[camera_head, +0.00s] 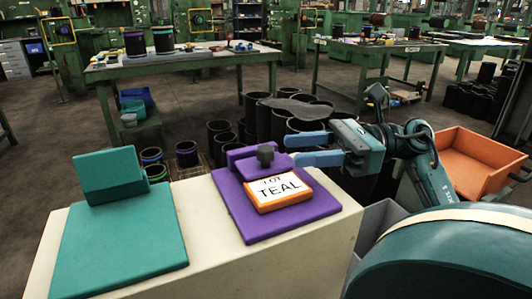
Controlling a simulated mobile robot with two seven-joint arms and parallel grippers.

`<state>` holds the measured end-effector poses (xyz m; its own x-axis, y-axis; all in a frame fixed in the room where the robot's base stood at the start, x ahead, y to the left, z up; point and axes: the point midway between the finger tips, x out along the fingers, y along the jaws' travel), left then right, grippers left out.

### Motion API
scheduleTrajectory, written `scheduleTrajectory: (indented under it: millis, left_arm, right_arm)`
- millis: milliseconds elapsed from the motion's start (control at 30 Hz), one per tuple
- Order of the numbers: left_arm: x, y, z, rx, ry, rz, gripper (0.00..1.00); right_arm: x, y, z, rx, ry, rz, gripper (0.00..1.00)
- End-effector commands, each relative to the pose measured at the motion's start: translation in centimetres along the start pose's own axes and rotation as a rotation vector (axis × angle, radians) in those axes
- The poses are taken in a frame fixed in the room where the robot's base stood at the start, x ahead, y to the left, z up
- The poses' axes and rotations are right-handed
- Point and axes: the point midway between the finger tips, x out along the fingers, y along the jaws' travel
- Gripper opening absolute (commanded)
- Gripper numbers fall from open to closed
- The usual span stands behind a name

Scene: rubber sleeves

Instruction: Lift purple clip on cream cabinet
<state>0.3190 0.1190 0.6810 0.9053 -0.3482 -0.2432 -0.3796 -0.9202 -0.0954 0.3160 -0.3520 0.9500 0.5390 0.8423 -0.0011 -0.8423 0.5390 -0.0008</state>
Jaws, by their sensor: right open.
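The cream cabinet (335,244) stands in front of me with a teal board and a purple board on top. The purple board (238,211) has a purple clip (238,157) at its back edge with a dark knob (265,154). An orange-framed card (276,190) reading "LOT TEAL" lies on the purple board. The teal board (120,242) has a raised teal clip (110,176) at its back. My right gripper (290,150) is open, its two blue fingers pointing left just right of the knob; whether they touch it I cannot tell. My left gripper is out of view.
Several black sleeves (261,117) stand on the floor behind the cabinet. An orange bin (480,160) is at the right. A green workbench (190,62) with sleeves and small parts stands further back. The air above the cabinet's left side is clear.

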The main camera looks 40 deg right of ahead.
Motion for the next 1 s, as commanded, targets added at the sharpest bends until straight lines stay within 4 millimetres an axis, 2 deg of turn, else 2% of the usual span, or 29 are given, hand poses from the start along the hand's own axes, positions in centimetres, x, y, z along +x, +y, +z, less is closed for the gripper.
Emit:
scheduleTrajectory:
  millis: [33, 200, 400, 733, 1000]
  left_arm:
    - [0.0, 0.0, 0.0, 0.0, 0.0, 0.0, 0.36]
    - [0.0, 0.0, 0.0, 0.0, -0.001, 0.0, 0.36]
    - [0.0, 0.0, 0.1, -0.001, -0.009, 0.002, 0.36]
    - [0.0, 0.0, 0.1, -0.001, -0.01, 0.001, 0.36]
    - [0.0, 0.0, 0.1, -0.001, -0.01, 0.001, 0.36]
  right_arm:
    - [1.1, 0.1, 0.0, -0.002, 0.001, 0.005, 0.46]
    - [4.1, 0.1, 0.0, -0.002, 0.001, 0.003, 0.46]
    - [6.0, 0.0, 0.0, -0.001, -0.001, 0.001, 0.46]
    - [6.4, 0.0, 0.0, 0.0, -0.001, 0.0, 0.46]
    - [6.3, 0.0, 0.0, 0.001, -0.001, 0.0, 0.25]
